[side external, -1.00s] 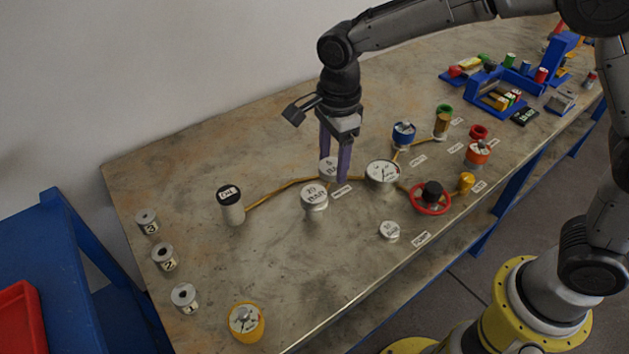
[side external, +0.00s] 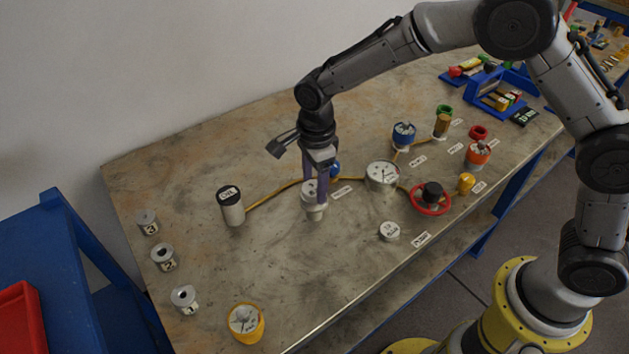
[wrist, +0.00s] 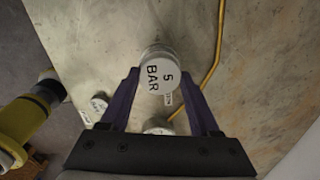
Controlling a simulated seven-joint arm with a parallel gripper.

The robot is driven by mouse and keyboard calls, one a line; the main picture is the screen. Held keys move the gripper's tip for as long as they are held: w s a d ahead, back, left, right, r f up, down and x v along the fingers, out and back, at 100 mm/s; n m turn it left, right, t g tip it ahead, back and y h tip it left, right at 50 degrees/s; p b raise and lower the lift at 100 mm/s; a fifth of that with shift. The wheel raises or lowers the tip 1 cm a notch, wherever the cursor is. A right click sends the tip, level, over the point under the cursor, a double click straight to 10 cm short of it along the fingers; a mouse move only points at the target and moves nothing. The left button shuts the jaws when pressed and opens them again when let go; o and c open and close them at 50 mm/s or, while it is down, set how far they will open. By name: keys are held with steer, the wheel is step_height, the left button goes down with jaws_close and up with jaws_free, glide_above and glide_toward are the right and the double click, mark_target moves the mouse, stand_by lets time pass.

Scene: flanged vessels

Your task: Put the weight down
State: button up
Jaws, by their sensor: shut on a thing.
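The weight, a pale round disc marked 5 BAR (wrist: 158,75), is between the two purple fingers of my gripper (side external: 315,196). My gripper is shut on it; in the wrist view its fingers (wrist: 163,92) flank the disc. In the side view the pale disc partly shows behind the fingers, above a light flanged post (side external: 316,213) on the bench. The fingers hide much of the top of this post, including the 20 BAR weight seen there earlier. I cannot tell whether the held weight touches what is below it.
A black-topped OIL cylinder (side external: 231,206) stands left of my gripper. Another small weight (side external: 389,230) lies near the front.

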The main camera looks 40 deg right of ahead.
steer(key=shift+f, duration=0.1)
steer(key=o, duration=1.4)
steer(key=r, duration=1.2)
steer(key=shift+s+r, duration=0.15)
steer(key=shift+s, duration=0.1)
steer(key=s+d+r+n+t, duration=0.2)
steer(key=s+d+r+n, duration=0.7)
steer(key=s+d, duration=0.2)
steer(key=s+d+f+n+t, duration=0.1)
steer(key=s+d+n, duration=0.1)
steer(key=s, duration=0.3)
steer(key=s+d+f+n+t, duration=0.1)
steer(key=s+d+n, duration=0.1)
steer(key=s+n, duration=0.3)
steer(key=s+d+f+n+t, duration=0.1)
steer(key=s+d+n, duration=0.1)
steer(key=s, duration=0.4)
steer(key=shift+n, duration=0.9)
